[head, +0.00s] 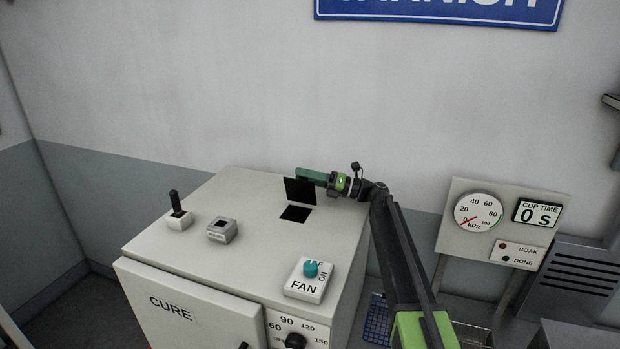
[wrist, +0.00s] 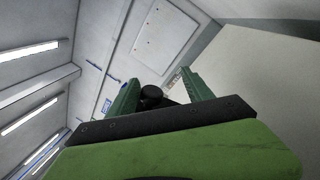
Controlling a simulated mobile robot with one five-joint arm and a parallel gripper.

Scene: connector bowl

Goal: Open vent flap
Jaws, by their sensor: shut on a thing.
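The black square vent flap (head: 300,190) stands raised on top of the pale cure cabinet. A dark square opening (head: 296,214) lies uncovered just in front of it. My gripper (head: 304,174) reaches in from the right at the flap's upper edge, its green fingers partly behind the flap. In the wrist view my gripper (wrist: 159,78) has a round black knob (wrist: 151,93) between its two fingers, and it is shut on this. How the knob joins the flap is hidden.
The cabinet top (head: 250,195) also bears a black toggle lever (head: 176,204), a small grey switch (head: 222,230) and a FAN switch with a teal knob (head: 311,268). A gauge panel (head: 500,225) stands to the right. The wall is behind the cabinet.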

